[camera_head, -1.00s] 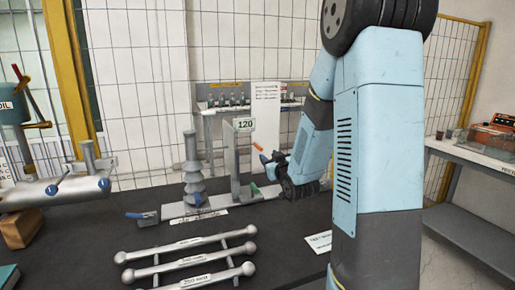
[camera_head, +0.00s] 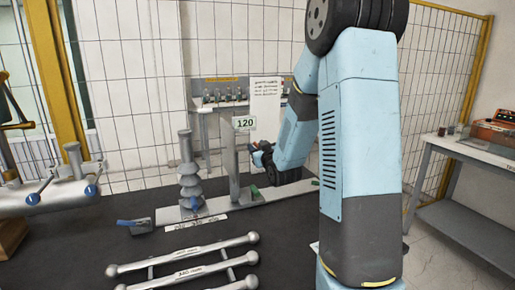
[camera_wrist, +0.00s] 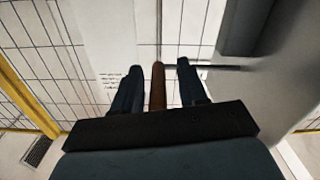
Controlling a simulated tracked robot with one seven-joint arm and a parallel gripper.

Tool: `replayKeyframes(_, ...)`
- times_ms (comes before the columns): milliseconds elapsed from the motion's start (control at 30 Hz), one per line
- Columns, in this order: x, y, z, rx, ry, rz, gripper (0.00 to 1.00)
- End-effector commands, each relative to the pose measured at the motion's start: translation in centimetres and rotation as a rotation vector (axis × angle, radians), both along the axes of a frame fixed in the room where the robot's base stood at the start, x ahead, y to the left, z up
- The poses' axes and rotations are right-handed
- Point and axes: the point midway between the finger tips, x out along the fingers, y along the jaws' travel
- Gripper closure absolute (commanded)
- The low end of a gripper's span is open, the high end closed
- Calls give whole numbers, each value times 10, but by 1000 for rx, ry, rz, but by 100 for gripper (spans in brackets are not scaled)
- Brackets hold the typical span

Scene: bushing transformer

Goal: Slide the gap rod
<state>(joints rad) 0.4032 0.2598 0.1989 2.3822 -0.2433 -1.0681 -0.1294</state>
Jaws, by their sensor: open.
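My gripper (camera_head: 262,154) is at the right side of the upright post with the 120 sign (camera_head: 244,123), above the rail. In the wrist view my gripper (camera_wrist: 160,78) has its two dark fingers apart. The gap rod's brown handle (camera_wrist: 158,88) shows between them, with visible space on both sides. A thin dark bar (camera_wrist: 215,67) runs off to the right beyond the fingers. In the head view most of the rod is hidden by my gripper. The ribbed grey insulator (camera_head: 188,170) stands left of the post on the same rail.
The grey rail (camera_head: 285,191) lies on the dark table (camera_head: 85,240). A blue-handled clamp (camera_head: 135,226) is at its left end. Silver rods (camera_head: 185,254) lie in front. A grey machine with blue knobs (camera_head: 60,193) stands at the left. A white notice (camera_head: 266,100) hangs behind.

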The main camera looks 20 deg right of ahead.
Motion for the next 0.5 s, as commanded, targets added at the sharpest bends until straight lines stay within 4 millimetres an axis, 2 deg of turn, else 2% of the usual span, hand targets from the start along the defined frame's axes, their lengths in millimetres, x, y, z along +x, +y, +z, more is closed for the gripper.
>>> replayKeyframes(133,0,-2,0,0,0,-3,58)
replayKeyframes(500,0,-3,0,0,0,-4,93)
